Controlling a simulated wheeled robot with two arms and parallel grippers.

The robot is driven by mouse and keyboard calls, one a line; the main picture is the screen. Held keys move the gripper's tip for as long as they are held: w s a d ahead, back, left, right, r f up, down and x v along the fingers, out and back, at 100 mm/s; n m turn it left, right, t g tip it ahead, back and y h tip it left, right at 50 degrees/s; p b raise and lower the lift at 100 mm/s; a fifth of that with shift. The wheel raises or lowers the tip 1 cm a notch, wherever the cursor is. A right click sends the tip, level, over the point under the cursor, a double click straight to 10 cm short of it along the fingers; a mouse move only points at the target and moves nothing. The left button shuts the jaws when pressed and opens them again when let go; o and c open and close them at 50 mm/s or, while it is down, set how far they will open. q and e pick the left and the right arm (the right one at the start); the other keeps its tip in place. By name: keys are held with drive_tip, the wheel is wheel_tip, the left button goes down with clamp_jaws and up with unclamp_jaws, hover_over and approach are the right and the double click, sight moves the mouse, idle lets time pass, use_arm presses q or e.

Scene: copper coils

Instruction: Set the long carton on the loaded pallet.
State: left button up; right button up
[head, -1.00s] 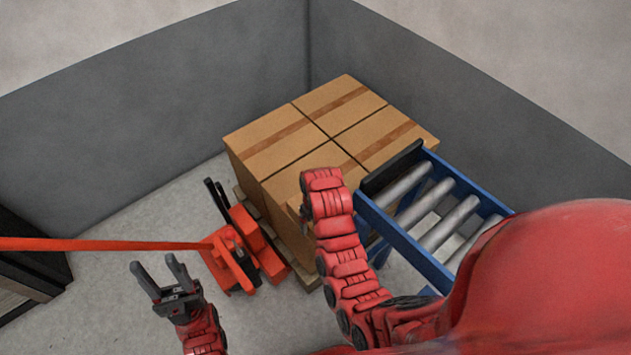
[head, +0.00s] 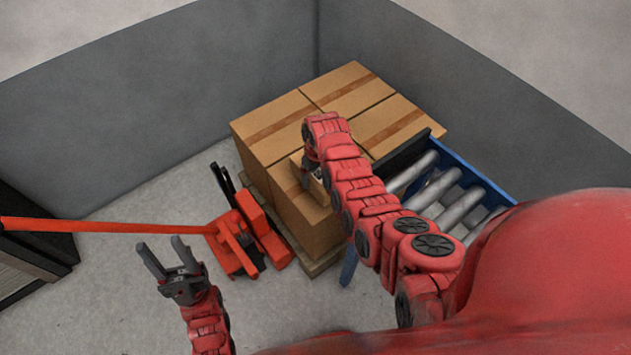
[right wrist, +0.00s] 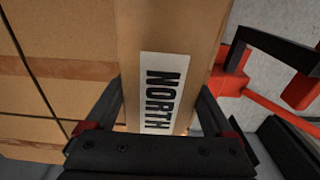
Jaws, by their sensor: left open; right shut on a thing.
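The long carton (right wrist: 212,20) is brown with a white NORTH label (right wrist: 160,92). My right gripper (right wrist: 160,105) is shut on it, with a finger on each side. In the head view my right arm hides most of this carton; a small part shows by the right gripper (head: 309,170). The loaded pallet (head: 318,266) carries several brown taped cartons (head: 350,90). The held carton is close to the stack; I cannot tell whether they touch. My left gripper (head: 166,262) is open and empty over the floor.
An orange pallet jack (head: 236,245) stands left of the pallet, its long handle (head: 100,226) reaching left. A blue roller conveyor (head: 458,165) stands right of the stack. Grey walls enclose the back. A dark cabinet (head: 40,240) is at far left.

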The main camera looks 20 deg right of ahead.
drive_tip(key=shift+f, duration=0.1)
drive_tip(key=shift+w+f, duration=0.1)
drive_tip(key=shift+f, duration=1.5)
drive_tip(key=shift+b, duration=0.3)
drive_tip(key=shift+f, duration=0.15)
drive_tip(key=o, duration=1.5)
